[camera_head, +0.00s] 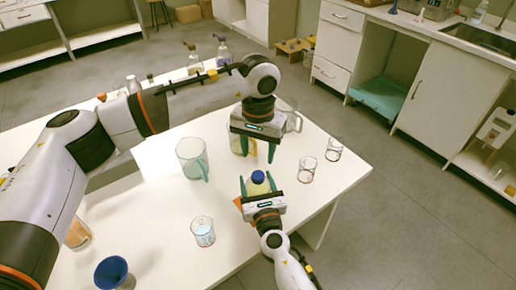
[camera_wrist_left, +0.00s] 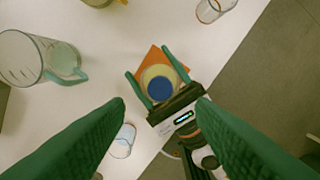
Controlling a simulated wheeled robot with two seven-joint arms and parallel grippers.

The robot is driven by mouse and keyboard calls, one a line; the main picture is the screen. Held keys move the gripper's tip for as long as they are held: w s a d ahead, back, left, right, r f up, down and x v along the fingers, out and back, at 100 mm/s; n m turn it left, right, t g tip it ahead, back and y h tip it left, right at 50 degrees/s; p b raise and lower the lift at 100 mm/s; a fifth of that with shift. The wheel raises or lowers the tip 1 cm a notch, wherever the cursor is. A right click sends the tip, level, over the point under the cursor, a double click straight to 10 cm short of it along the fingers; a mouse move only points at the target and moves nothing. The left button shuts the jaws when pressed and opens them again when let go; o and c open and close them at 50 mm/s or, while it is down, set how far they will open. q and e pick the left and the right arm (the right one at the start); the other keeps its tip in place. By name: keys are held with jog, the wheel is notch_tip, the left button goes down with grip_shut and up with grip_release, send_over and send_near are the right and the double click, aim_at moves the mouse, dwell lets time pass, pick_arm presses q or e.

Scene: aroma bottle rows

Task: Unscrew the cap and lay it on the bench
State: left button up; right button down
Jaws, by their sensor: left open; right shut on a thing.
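A bottle (camera_head: 257,189) with a yellowish body and a blue cap (camera_head: 258,177) stands on the white bench (camera_head: 150,215). My right gripper (camera_head: 258,184) is shut on the bottle's body, one finger on each side. The cap is on top of the bottle; it also shows in the left wrist view (camera_wrist_left: 160,89), from above. My left gripper (camera_head: 258,150) is higher up and behind the bottle, with its fingers apart and nothing between them. In the left wrist view its green fingers frame the capped bottle from a distance. An orange patch (camera_wrist_left: 150,62) shows under the bottle.
A large beaker with a green handle (camera_head: 191,158) stands left of the bottle. Small glass beakers stand at front left (camera_head: 203,231) and at right (camera_head: 307,168), (camera_head: 333,149). A blue funnel-like item (camera_head: 112,272) is at front left. Bare bench lies between them.

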aim_at(258, 175)
pick_arm(q)
jog(key=shift+m, duration=0.9)
jog(key=shift+f, duration=0.25)
notch_tip(258, 175, down, 8)
jog(key=shift+r, duration=0.25)
